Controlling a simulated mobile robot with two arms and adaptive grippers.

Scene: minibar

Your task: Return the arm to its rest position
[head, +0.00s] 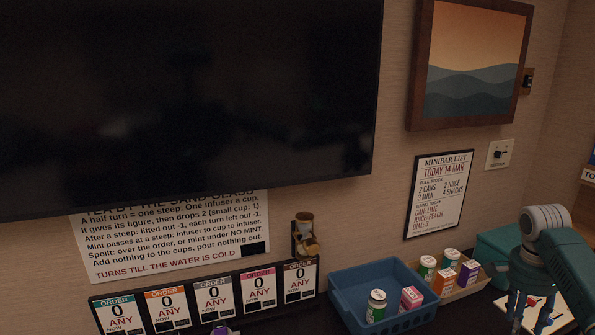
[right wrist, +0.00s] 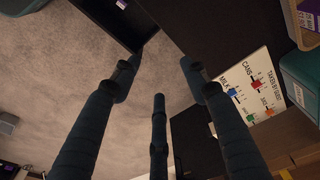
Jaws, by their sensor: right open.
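My right arm comes in from the right edge of the head view. My right gripper (head: 530,312) points down over a white card (head: 562,316) at the lower right, beside a teal box. In the right wrist view the dark fingers of the right gripper (right wrist: 158,80) are spread apart with nothing between them. The white card (right wrist: 247,92) shows there to the right of the fingers, with red, blue and green markers on it. I cannot tell how high the fingers are above it.
A blue crate (head: 345,290) and a tan tray (head: 462,293) hold cans and cartons. The teal box (head: 497,246) stands close to my right arm. An hourglass (head: 305,232) is on the wall beside the order cards (head: 172,308). Pale floor (right wrist: 60,60) shows left of the fingers.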

